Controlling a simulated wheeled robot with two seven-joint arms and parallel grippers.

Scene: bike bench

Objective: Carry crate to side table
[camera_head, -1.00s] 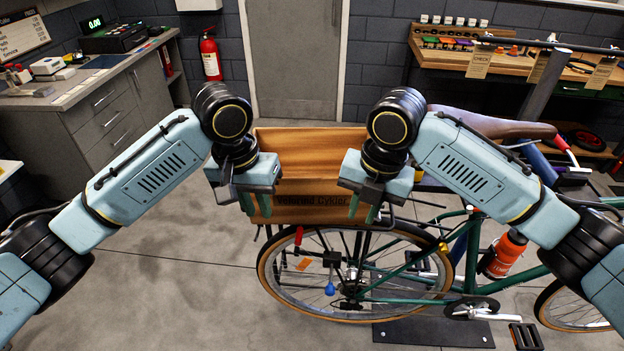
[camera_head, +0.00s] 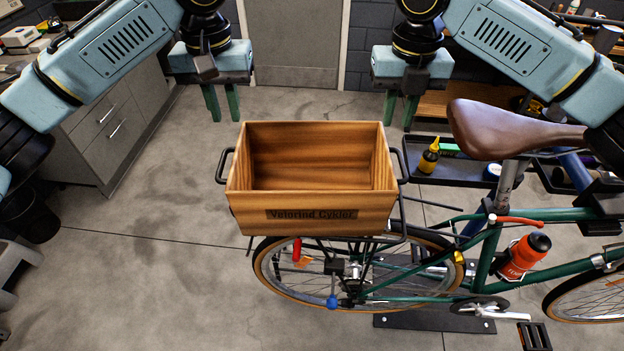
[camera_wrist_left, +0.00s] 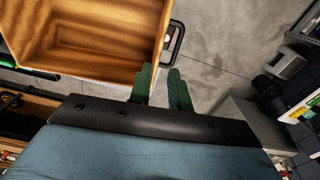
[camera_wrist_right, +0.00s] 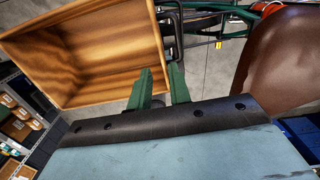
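The open wooden crate (camera_head: 318,213), marked "Velorind Cykler", looks empty and sits level over the bike's rear wheel. It has a black handle at its left end (camera_head: 222,165) and another at its right end (camera_head: 401,166). My left gripper (camera_head: 221,104) is open and empty, raised beyond the crate's left end. My right gripper (camera_head: 400,110) is open and empty, raised beyond its right end. Neither touches the crate. In the left wrist view the left fingers (camera_wrist_left: 160,88) point toward a handle. The right fingers (camera_wrist_right: 159,88) also show near a handle. I cannot identify the side table.
The green bike (camera_head: 440,272) stands on a dark floor plate, its brown saddle (camera_head: 510,130) right of the crate. A dark tray (camera_head: 455,168) with bottles lies behind. Grey cabinets (camera_head: 115,135) stand at left. The floor (camera_head: 140,270) left of the crate is clear.

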